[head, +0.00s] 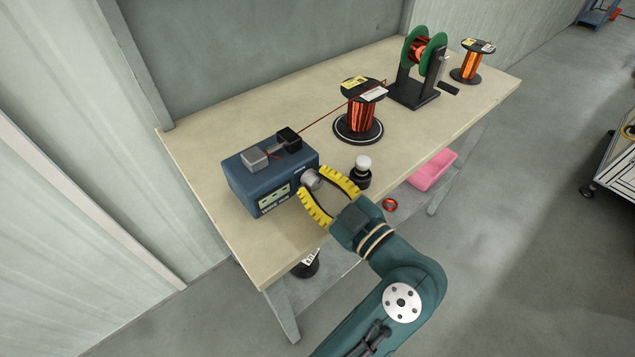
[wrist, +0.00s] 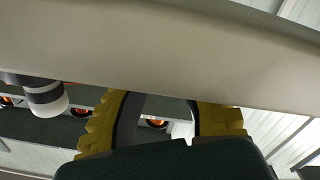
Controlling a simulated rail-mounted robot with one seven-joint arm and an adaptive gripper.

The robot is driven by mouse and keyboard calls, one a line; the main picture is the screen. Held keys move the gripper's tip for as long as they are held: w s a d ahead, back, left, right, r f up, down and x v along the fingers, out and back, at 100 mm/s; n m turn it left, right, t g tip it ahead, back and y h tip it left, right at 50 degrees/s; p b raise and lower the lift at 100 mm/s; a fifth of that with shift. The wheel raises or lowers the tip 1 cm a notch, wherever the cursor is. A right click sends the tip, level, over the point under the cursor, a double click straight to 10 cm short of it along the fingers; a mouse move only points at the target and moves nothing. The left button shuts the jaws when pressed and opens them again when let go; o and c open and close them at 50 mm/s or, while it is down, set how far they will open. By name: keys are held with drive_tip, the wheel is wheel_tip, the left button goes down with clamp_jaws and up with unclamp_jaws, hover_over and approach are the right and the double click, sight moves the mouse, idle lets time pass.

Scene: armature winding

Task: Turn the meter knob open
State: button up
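The blue meter box (head: 252,190) stands on the near left part of the workbench, with a small display on its front. Its grey round knob (head: 311,178) sticks out from the right part of the front. My gripper (head: 312,181) has its yellow fingers spread, with the tips on either side of the knob. I cannot tell whether they touch it. In the wrist view both yellow fingers (wrist: 160,102) show wide apart. Their tips and the knob are hidden there behind a beige surface.
A black object with a white cap (head: 363,165) stands close to the right of my gripper. A copper wire spool (head: 361,116), a green-flanged winder (head: 416,50) and another spool (head: 470,64) stand farther back on the workbench (head: 215,87). A pink bin (head: 433,172) is below it.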

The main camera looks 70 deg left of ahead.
drive_tip(key=shift+o, duration=1)
